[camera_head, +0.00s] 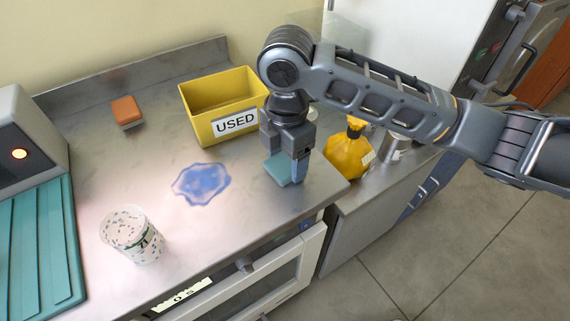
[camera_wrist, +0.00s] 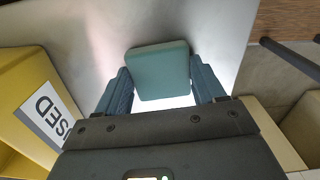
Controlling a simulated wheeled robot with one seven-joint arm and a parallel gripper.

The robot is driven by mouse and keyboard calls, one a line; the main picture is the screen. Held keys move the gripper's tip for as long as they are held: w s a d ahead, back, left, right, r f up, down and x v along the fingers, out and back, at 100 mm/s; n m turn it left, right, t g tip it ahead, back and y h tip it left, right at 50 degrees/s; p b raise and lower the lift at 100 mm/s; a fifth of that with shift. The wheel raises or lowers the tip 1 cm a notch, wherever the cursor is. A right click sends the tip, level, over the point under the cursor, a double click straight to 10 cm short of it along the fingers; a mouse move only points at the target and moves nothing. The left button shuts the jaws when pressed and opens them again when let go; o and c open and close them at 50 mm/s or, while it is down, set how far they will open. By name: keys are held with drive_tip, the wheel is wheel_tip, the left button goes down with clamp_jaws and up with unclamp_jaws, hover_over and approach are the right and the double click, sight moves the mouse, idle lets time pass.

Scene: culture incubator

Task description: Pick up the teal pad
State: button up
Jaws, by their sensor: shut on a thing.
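The teal pad (camera_head: 278,170) is at the right end of the steel counter, just in front of the yellow bin. In the wrist view the pad (camera_wrist: 158,70) sits between the two fingers, which touch its left and right sides. My gripper (camera_head: 297,172) points down over the counter and is shut on the pad; it also shows in the wrist view (camera_wrist: 163,88). Part of the pad is hidden behind a finger in the head view. I cannot tell whether the pad rests on the counter or is slightly above it.
A yellow bin (camera_head: 205,98) marked USED stands behind my gripper. A blue spill (camera_head: 201,184) lies on the counter (camera_head: 100,180) to the left. A speckled tub (camera_head: 132,235), an orange sponge (camera_head: 127,110) and a yellow bag (camera_head: 348,155) stand around. The counter's front edge is close.

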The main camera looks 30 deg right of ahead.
sight(286, 162)
drive_tip(key=shift+r, duration=0.15)
wheel_tip(286, 162, up, 4)
drive_tip(key=shift+f, duration=0.15)
drive_tip(key=s+d+r, duration=0.2)
drive_tip(key=d, duration=0.1)
drive_tip(key=s+d+r, duration=0.2)
drive_tip(key=d, duration=0.1)
drive_tip(key=s+d+r, duration=0.3)
drive_tip(key=shift+d+b, duration=0.15)
drive_tip(key=shift+b, duration=0.15)
